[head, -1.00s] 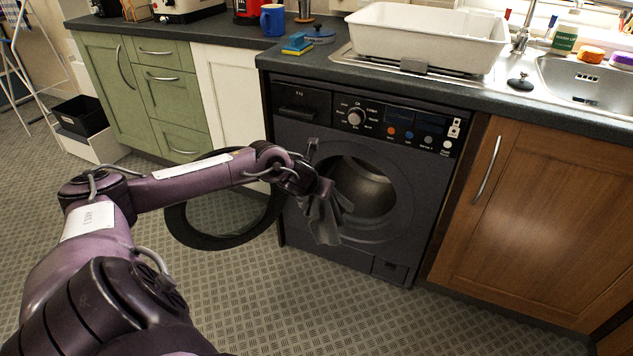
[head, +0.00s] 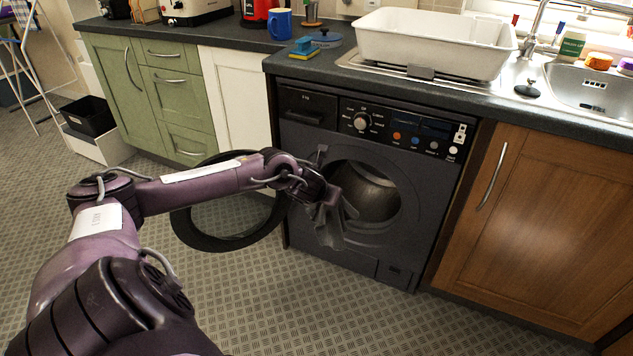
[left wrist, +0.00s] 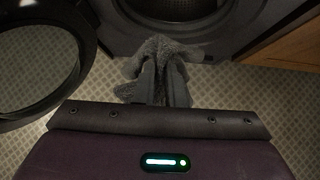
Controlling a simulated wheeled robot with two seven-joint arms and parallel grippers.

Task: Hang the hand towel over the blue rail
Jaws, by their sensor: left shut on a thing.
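The grey hand towel (head: 329,226) hangs in folds from my left gripper (head: 327,197), in front of the open washing machine (head: 341,257). In the left wrist view the towel (left wrist: 158,72) is bunched at the top and droops in separate folds. My left gripper is shut on it; its fingertips are mostly hidden by the cloth. The towel is just outside the drum opening (head: 365,190). I see no blue rail in either view. My right gripper is not in view.
The round machine door (head: 188,232) stands open to the left, behind my left arm. A worktop (head: 240,37) above carries a blue mug (head: 279,23), a sponge (head: 303,48) and a white basin (head: 432,45). The floor (head: 270,300) in front is clear.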

